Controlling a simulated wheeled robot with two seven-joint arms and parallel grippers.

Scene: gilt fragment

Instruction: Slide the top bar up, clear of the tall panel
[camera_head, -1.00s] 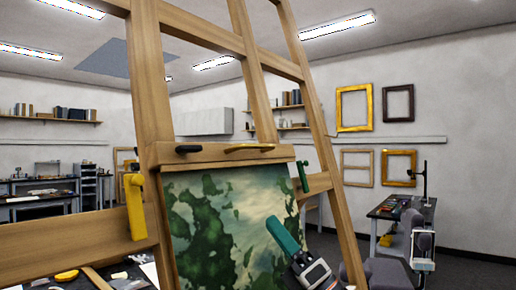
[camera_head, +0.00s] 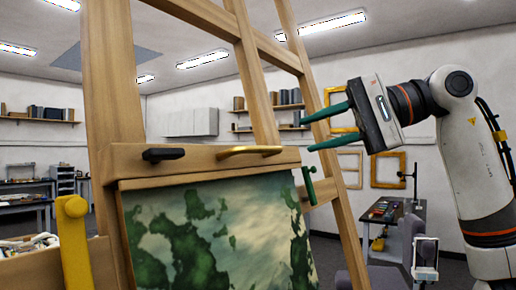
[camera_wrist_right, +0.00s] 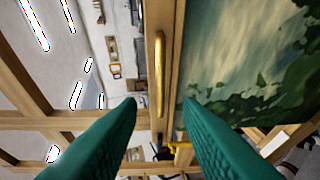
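The top bar (camera_head: 205,160) is a wooden rail across the easel, with a brass handle (camera_head: 249,151) and a black knob (camera_head: 166,155) on its front. It sits along the upper edge of the tall panel (camera_head: 215,232), painted in green and cream. My right gripper (camera_head: 305,134) is open and empty, to the right of the bar and slightly above it, its green fingers pointing left toward the handle. In the right wrist view the handle (camera_wrist_right: 159,75) shows upright ahead, between and beyond the open fingers (camera_wrist_right: 160,110), apart from them. My left gripper is not in view.
The easel's wooden uprights (camera_head: 112,80) stand left and behind the bar. A yellow lever (camera_head: 73,240) is at lower left and a green clamp (camera_head: 309,186) at the panel's right edge. A workbench (camera_head: 392,215) stands at right behind.

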